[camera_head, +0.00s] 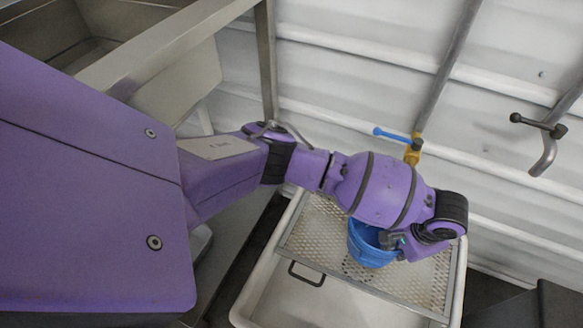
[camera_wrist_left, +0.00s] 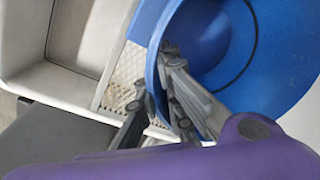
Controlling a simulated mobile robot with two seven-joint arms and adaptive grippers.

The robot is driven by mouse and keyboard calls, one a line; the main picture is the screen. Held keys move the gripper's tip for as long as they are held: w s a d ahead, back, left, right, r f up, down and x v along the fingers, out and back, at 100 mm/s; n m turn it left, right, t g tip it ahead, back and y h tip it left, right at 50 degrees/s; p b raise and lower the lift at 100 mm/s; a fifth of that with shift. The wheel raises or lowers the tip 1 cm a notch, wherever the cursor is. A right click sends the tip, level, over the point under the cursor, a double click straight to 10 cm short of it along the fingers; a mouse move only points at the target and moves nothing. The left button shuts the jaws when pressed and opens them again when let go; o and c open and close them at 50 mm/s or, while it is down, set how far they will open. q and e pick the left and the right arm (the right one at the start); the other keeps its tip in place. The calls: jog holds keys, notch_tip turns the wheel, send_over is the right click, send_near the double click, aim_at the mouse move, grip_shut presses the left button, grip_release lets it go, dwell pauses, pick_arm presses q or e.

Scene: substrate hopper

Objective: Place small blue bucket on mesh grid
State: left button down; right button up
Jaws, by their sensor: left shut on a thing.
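The small blue bucket (camera_head: 368,246) is at or just above the mesh grid (camera_head: 320,232), near its middle; I cannot tell whether it touches. My left gripper (camera_head: 392,240) is shut on the bucket's rim at its right side. In the left wrist view the bucket (camera_wrist_left: 230,50) fills the upper right, and the gripper's fingers (camera_wrist_left: 162,100) straddle its wall. The mesh (camera_wrist_left: 124,78) shows beside it. The bucket looks empty inside. My right gripper is not in view.
The mesh lies across a pale tub (camera_head: 330,305) with a black handle (camera_head: 307,274) at the mesh's front edge. A tap with a blue lever (camera_head: 392,134) hangs behind it, and another with a black lever (camera_head: 538,124) is at right. A metal hopper (camera_head: 150,60) stands at upper left.

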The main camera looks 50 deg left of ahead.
pick_arm(q)
jog(key=shift+w, duration=0.3)
jog(key=f, duration=0.1)
jog(key=f+b, duration=0.2)
jog(key=f, duration=0.1)
jog(key=shift+w, duration=0.3)
jog(key=shift+r, duration=0.15)
jog(key=shift+f, duration=0.2)
jog(key=c, duration=1.9)
grip_release()
jog(key=shift+s+f, duration=0.1)
jog(key=shift+r, duration=0.2)
jog(key=r+p, duration=0.1)
jog(key=r, duration=0.3)
jog(key=d+r+p, duration=0.1)
jog(key=r+p, duration=0.1)
jog(key=r, duration=0.2)
jog(key=r+p, duration=0.2)
jog(key=r, duration=0.2)
jog(key=shift+s+d, duration=0.2)
jog(key=shift+s, duration=0.05)
